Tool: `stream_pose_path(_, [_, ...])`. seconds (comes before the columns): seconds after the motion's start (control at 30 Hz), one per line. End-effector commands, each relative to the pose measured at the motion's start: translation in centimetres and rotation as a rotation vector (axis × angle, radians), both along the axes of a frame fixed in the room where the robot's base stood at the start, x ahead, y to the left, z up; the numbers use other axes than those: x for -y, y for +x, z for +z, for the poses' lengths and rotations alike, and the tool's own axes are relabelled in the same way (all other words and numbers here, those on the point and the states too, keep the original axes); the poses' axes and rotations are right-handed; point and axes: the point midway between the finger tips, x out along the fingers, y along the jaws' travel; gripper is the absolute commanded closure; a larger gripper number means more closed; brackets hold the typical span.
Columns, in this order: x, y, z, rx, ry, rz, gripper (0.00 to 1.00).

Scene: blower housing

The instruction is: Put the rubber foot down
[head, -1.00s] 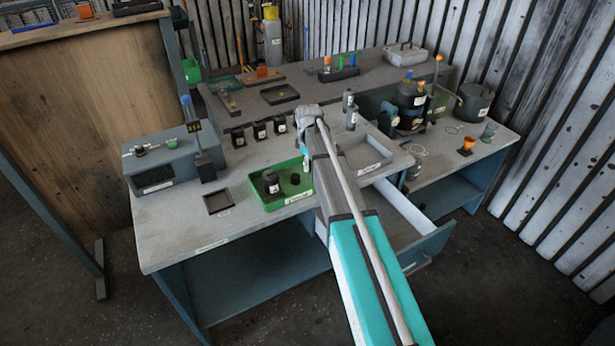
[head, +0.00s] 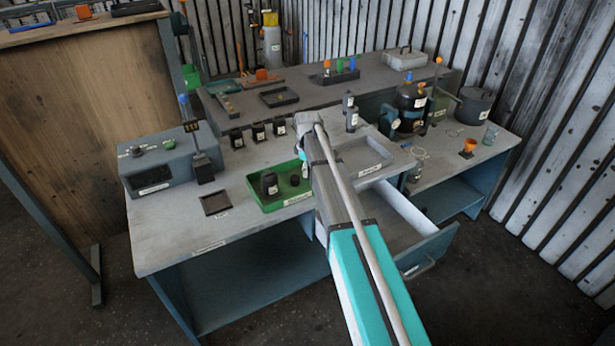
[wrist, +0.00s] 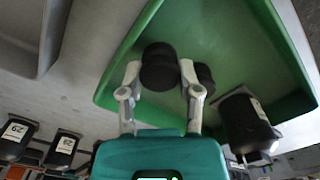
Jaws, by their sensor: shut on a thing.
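My gripper (wrist: 160,72) is shut on a dark, round rubber foot (wrist: 158,66) in the wrist view. The foot is over the green tray (wrist: 230,30), and I cannot tell whether it touches the tray floor. A second small black round piece (wrist: 205,77) is in the tray just right of it, partly behind a finger. It also shows in the head view (head: 294,180). A black part with a white label (wrist: 245,120) stands in the tray further right. In the head view the green tray (head: 262,204) is on the bench, and my arm hides the gripper and held foot.
A small dark tray (head: 215,203) lies left of the green tray. A grey tray (head: 375,160) is to the right, above an open drawer (head: 412,215). Several black labelled parts (head: 258,132) stand behind. A grey box with a post (head: 160,165) stands left.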

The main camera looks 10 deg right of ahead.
Motion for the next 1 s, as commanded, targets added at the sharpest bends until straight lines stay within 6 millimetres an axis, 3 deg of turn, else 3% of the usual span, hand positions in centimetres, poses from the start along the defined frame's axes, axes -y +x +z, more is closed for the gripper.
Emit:
stream_pose_path(0.13, [-0.03, -0.01, -1.22, 0.000, 0.000, 0.000, 0.88])
stream_pose_path(0.7, [-0.10, -0.01, -1.65, 0.000, 0.000, 0.001, 0.88])
stream_pose_path(0.73, [-0.10, -0.01, -1.63, 0.000, 0.000, 0.001, 0.53])
stream_pose_path(0.8, [-0.11, 0.00, -1.54, 0.000, 0.000, 0.001, 0.41])
stream_pose_path(1.0, [-0.13, -0.02, -1.54, 0.000, 0.000, 0.002, 0.41])
